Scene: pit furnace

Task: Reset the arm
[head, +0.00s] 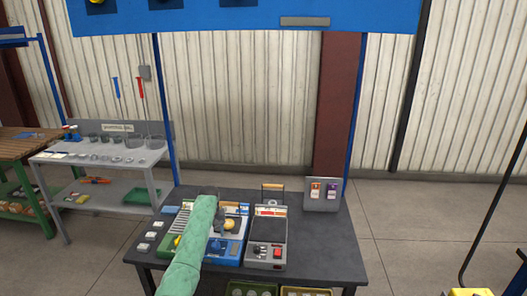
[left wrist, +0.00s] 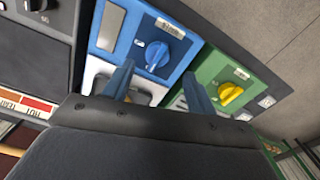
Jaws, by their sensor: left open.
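My left arm, in a green sleeve, reaches over the bench from the bottom of the head view and hides part of the panels. In the left wrist view my left gripper (left wrist: 157,88) is open, its two blue-grey fingers apart with nothing seen held between them. The fingers are over a blue panel (left wrist: 108,28) with a blue knob (left wrist: 158,54) and a green panel (left wrist: 215,65) with a yellow knob (left wrist: 230,92). Whether the fingers touch the panels cannot be told. My right gripper is in neither view.
The dark bench (head: 333,240) also holds a grey control unit (head: 264,228) with a red button, and a switch box (head: 322,205) at the back right. A grey shelf (head: 100,158) with glassware stands to the left. Bins (head: 305,292) are under the bench.

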